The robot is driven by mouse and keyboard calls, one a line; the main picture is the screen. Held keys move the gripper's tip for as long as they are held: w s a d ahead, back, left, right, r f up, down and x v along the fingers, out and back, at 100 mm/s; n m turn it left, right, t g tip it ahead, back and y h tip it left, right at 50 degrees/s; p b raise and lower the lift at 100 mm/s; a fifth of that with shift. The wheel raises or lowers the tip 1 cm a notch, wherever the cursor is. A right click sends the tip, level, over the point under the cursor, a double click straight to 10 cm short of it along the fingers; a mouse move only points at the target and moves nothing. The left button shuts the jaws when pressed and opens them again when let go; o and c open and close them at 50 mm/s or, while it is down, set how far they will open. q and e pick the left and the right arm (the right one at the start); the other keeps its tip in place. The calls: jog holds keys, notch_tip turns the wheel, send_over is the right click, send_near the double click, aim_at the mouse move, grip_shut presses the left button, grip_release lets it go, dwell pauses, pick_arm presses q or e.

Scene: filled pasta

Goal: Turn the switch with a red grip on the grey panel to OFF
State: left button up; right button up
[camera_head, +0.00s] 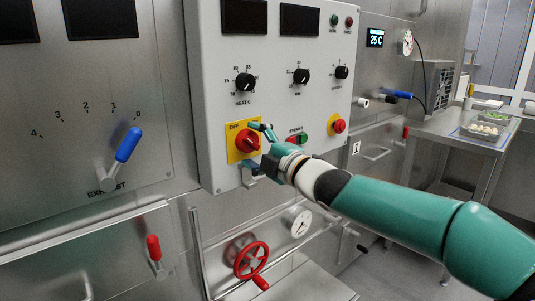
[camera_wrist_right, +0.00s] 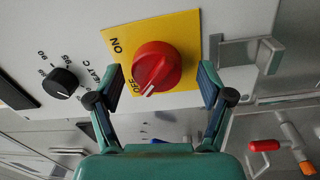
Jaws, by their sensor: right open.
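The switch's red grip (camera_head: 247,144) sits on a yellow plate (camera_head: 234,152) low on the grey panel (camera_head: 215,70). The plate's OFF label shows at its upper left in the head view. In the right wrist view, the red grip (camera_wrist_right: 158,66) has a white line pointing down-left, close to the OFF label; ON is further up. My right gripper (camera_head: 255,147) is open in front of the switch, and it also shows in the wrist view (camera_wrist_right: 162,80) with one finger on each side of the grip. I cannot tell whether they touch it. My left gripper is out of view.
Black dials (camera_head: 245,82) sit above the switch. A green and red button pair (camera_head: 298,138) and a red emergency button (camera_head: 338,126) lie to its right. A blue-handled lever (camera_head: 128,145) is at left. A red valve wheel (camera_head: 250,261) is below.

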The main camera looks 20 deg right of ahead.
jog(key=v, duration=1.1)
jog(key=shift+s+f, duration=0.2)
jog(key=shift+s, duration=0.05)
